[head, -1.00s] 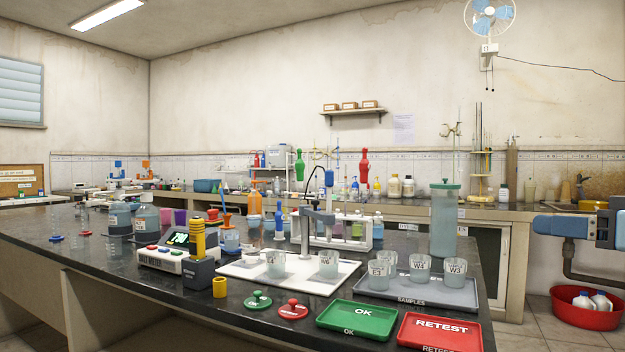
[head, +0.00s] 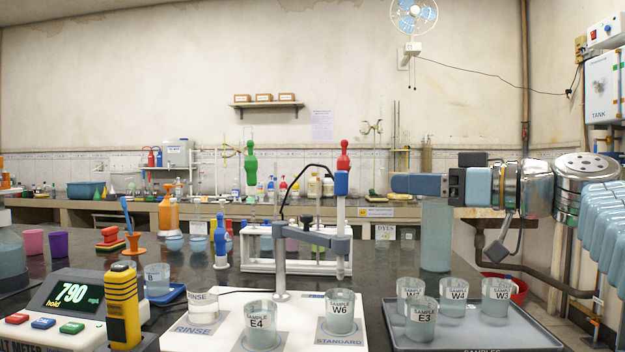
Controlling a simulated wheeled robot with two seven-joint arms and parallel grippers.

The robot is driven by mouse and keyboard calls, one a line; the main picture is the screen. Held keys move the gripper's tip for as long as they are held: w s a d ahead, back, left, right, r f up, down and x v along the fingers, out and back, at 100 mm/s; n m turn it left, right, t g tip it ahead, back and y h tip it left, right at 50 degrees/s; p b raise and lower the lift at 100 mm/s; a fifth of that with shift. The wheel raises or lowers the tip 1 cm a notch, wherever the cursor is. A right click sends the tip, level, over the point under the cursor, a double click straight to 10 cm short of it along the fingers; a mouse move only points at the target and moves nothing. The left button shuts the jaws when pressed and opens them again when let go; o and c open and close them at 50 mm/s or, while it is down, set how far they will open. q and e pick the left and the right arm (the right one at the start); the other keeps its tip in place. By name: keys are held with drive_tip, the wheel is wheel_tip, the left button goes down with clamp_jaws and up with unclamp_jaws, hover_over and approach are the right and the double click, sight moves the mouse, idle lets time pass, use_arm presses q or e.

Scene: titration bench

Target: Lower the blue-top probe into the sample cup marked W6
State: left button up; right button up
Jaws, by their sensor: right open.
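The blue-top probe (head: 341,184) hangs upright in the arm of the grey stand (head: 281,245). Its grey shaft points down, and its lower end is above the sample cup marked W6 (head: 340,322). That cup stands on the STANDARD mark of the white board (head: 296,340). My right gripper (head: 393,184) comes in from the right at the height of the probe's blue top. It is open and empty, with a gap between it and the blue top. My left gripper is out of view.
Cup E4 (head: 262,338) and the rinse cup (head: 204,306) share the white board. Cups W4 (head: 453,300), W3 (head: 496,300) and E3 (head: 421,322) stand on the grey samples tray (head: 530,338). A tall container (head: 436,235) stands below my right gripper.

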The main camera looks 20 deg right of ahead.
sight(347, 180)
drive_tip(key=p+x, duration=0.2)
drive_tip(key=x, duration=0.4)
drive_tip(key=p+x, duration=0.3)
drive_tip(key=x, duration=0.3)
drive_tip(key=shift+w+r, duration=0.1)
drive_tip(key=shift+r, duration=0.15)
drive_tip(key=shift+w+a+f+p, duration=0.2)
drive_tip(key=shift+w+a+p, duration=0.2)
drive_tip(key=shift+w, duration=0.15)
clamp_jaws()
